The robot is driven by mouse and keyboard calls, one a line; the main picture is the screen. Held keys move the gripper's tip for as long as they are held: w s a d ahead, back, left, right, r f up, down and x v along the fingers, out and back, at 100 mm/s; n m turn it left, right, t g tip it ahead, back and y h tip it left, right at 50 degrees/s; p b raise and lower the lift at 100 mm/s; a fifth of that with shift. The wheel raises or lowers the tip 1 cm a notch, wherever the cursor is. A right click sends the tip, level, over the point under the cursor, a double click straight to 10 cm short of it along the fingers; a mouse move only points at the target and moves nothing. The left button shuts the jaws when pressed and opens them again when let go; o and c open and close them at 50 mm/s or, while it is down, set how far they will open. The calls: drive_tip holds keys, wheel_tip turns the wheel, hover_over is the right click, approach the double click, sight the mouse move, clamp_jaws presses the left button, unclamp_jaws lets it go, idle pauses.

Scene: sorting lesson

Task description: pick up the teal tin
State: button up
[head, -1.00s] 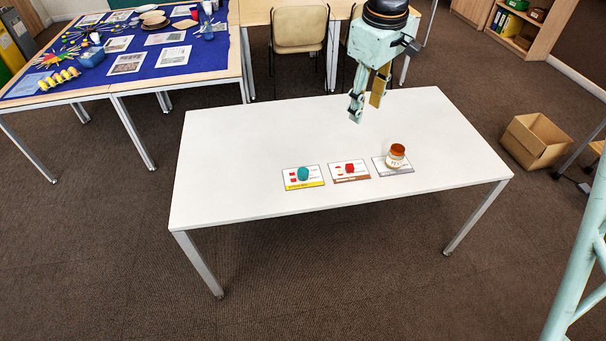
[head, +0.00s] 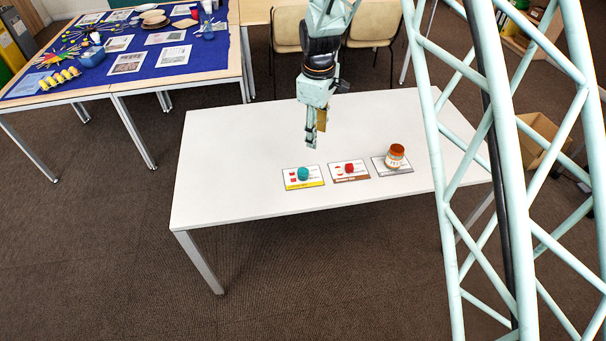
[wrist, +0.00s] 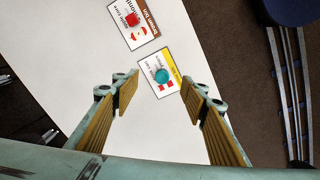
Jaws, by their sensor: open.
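The teal tin (head: 303,174) is a small round thing on the yellow-edged card (head: 291,184) at the left of the row on the white table. My gripper (head: 312,141) is above the table, a little above and behind the tin in the head view. In the wrist view the tin (wrist: 162,76) shows beyond the fingertips, roughly midway between them. My gripper (wrist: 153,88) is open there, with nothing between its fingers and the tin apart from it.
A red block (head: 349,168) sits on the brown-edged card just right of the tin. A jar with an orange-brown lid (head: 395,156) stands on the grey-edged card farther right. The rest of the white table (head: 235,140) is bare.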

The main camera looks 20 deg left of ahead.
drive_tip(key=a+f+n, duration=0.1)
drive_tip(key=a+f, duration=0.4)
drive_tip(key=f, duration=0.3)
drive_tip(key=shift+n, duration=0.3)
drive_tip(key=shift+a, duration=0.1)
hover_over(303, 171)
drive_tip(key=shift+s+f, duration=0.15)
drive_tip(key=shift+f, duration=1.95)
drive_tip(key=shift+s+f, duration=0.1)
drive_tip(key=shift+f, duration=2)
drive_tip(key=shift+f, duration=0.1)
drive_tip(key=shift+w+f, duration=0.2)
drive_tip(key=shift+f, duration=2.3)
drive_tip(key=c, duration=0.9)
